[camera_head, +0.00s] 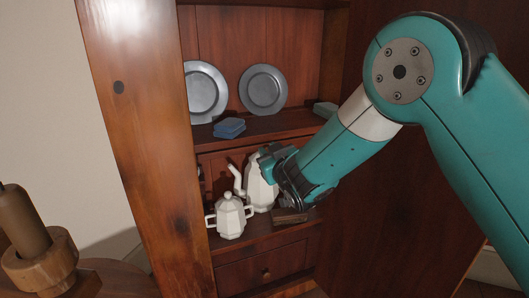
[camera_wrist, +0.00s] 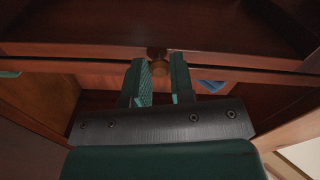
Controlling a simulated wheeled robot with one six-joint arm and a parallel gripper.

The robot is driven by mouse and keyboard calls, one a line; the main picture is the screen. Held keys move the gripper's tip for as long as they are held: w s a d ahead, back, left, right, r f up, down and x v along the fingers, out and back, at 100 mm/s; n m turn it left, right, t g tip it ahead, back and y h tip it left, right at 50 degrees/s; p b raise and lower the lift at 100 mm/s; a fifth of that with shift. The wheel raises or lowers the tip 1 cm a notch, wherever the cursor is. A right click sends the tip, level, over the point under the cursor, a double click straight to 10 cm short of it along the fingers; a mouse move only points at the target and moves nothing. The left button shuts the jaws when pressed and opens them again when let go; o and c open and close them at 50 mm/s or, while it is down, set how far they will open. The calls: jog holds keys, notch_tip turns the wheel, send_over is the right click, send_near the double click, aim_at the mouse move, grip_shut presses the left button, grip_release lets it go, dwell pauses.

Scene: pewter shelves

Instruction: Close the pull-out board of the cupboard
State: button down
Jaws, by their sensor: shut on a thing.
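The cupboard (camera_head: 145,130) is dark reddish wood, with open shelves and a drawer below. The pull-out board looks like the thin horizontal wooden strip (camera_wrist: 95,51) that crosses the wrist view. How far it stands out is hard to tell. A small round wooden knob (camera_wrist: 157,53) sits on this strip. My gripper (camera_wrist: 159,67) has its two teal-padded fingertips on either side of the knob and is shut on it. In the head view my gripper (camera_head: 268,153) is in front of the shelf, by the teapot, and hides the knob.
A white teapot (camera_head: 259,190) stands close behind my gripper, with a white sugar bowl (camera_head: 230,216) to its left. Two pewter plates (camera_head: 263,89) lean at the back of the shelf above. A blue box (camera_head: 229,127) and a grey-green box (camera_head: 324,109) lie there. A drawer (camera_head: 245,274) is below.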

jog(key=c, duration=1)
grip_release()
jog(key=shift+w+a+r, duration=0.1)
jog(key=shift+w, duration=0.05)
jog(key=b+v, duration=0.8)
jog(key=v, duration=0.9)
jog(key=shift+s+b, duration=0.2)
jog(key=shift+b, duration=0.1)
